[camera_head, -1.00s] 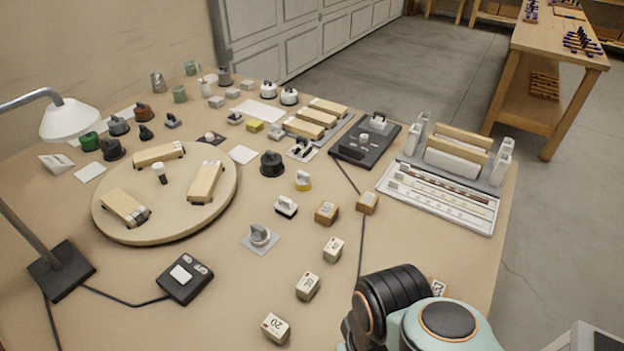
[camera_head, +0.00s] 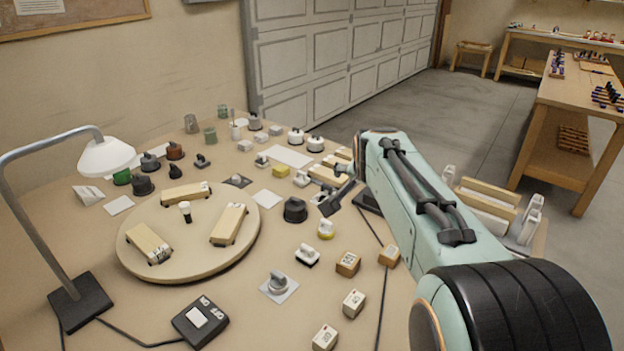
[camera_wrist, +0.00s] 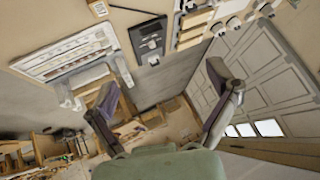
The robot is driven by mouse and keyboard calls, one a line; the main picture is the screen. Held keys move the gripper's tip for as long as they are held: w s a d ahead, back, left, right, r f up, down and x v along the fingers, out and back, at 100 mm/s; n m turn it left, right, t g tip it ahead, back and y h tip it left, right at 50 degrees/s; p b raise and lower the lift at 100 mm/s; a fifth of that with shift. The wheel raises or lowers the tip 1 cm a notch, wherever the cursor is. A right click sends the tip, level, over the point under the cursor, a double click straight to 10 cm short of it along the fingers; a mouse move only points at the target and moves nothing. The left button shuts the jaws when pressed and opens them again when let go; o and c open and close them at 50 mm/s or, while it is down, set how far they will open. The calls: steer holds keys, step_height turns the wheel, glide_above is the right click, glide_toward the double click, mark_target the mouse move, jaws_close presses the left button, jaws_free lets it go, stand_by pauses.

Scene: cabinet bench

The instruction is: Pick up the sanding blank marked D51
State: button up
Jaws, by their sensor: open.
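Several pale wooden blanks with marked ends are in view; I cannot read D51 on any of them. In the head view three lie on a round wooden turntable (camera_head: 190,272): a back blank (camera_head: 186,194), a right blank (camera_head: 229,225) and a front-left blank (camera_head: 149,243). More blanks (camera_head: 324,175) lie at the back of the bench, partly hidden by my arm. My gripper (camera_wrist: 162,78) is open and empty in the wrist view, raised above the bench and apart from the blanks. In the head view its dark fingers show left of my arm.
A desk lamp (camera_head: 105,155) stands at the left. A black box with a pale button (camera_head: 200,321) sits in front of the turntable. Knobs and small numbered blocks (camera_head: 354,303) cover the middle. A dark panel (camera_wrist: 150,40) and a white tray (camera_wrist: 68,55) are at the right side.

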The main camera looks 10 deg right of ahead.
steer(key=w+d+f+h, duration=0.1)
steer(key=w+f, duration=0.7)
steer(key=f, duration=0.1)
steer(key=g, duration=0.1)
glide_above(348, 261)
step_height(348, 261, down, 6)
steer(key=f, duration=0.4)
steer(key=s+f+g, duration=0.1)
steer(key=f, duration=0.4)
steer(key=s+a+f+g, duration=0.1)
steer(key=f, duration=0.3)
steer(key=shift+a+f+n+h, duration=0.1)
steer(key=shift+f+n+h, duration=0.05)
steer(key=shift+n+h, duration=0.2)
steer(key=x, duration=0.6)
steer(key=shift+f, duration=0.25)
steer(key=c, duration=1.3)
